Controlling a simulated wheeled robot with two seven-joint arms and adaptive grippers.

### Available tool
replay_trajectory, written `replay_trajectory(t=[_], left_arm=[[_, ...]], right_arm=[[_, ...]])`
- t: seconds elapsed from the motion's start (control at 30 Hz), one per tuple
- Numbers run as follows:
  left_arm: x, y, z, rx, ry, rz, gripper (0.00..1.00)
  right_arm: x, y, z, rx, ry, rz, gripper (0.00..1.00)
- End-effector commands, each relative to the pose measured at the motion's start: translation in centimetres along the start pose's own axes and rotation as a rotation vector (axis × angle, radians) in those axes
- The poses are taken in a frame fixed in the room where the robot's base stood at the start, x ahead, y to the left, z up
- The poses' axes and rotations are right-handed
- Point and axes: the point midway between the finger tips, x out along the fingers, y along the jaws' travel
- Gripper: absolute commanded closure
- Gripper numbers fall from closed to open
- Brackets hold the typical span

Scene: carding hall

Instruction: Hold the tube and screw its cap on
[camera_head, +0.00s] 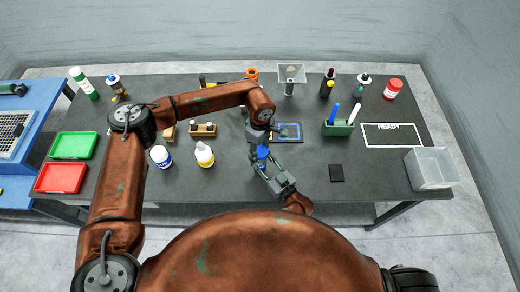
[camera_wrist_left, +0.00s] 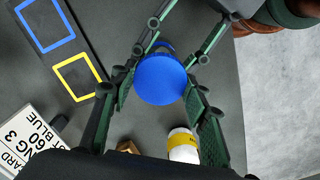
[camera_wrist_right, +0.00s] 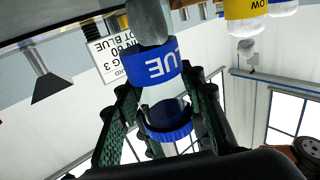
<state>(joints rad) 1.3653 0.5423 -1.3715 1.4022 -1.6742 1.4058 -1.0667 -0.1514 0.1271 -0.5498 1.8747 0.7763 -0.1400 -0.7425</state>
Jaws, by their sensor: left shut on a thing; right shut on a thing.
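The cap (camera_wrist_left: 160,78) is a round blue disc, seen from above between the pads of my left gripper (camera_wrist_left: 162,90), which is shut on it. In the head view the left gripper (camera_head: 259,138) points down and the blue cap (camera_head: 262,152) shows below it. My right gripper (camera_head: 268,168) comes from the front and is shut on the tube (camera_wrist_right: 160,68), which has a blue band lettered BLUE. In the right wrist view the blue cap (camera_wrist_right: 168,132) is at the tube's end, in line with it. I cannot tell whether the threads engage.
White bottles (camera_head: 161,156) (camera_head: 204,154) stand left of the grippers. A red tray (camera_head: 61,178) and a green tray (camera_head: 74,145) lie at left. A printed card (camera_wrist_left: 30,130) is nearby.

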Motion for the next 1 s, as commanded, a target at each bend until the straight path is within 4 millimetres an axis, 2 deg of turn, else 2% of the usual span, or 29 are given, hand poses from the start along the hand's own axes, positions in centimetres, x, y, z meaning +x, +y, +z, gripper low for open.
replay_trajectory(t=[0.13,0.17,0.4,0.77,1.0], left_arm=[[0.0,0.1,-0.1,-0.010,0.002,0.002,0.87],[0.0,0.1,-0.1,-0.010,0.002,0.002,0.56],[0.0,0.1,-0.1,-0.011,0.001,0.001,0.40],[-0.5,0.1,0.0,-0.011,0.001,0.002,0.40],[-3.5,0.1,-0.1,-0.011,0.001,0.003,0.40]], right_arm=[[0.0,-0.1,0.0,0.000,0.000,-0.001,1.00],[0.0,-0.1,0.0,0.000,0.000,-0.001,1.00],[0.0,-0.1,0.0,0.000,0.000,-0.001,1.00],[0.0,0.0,0.0,0.000,0.000,0.000,1.00],[0.0,0.0,0.0,0.000,0.000,0.000,1.00]])
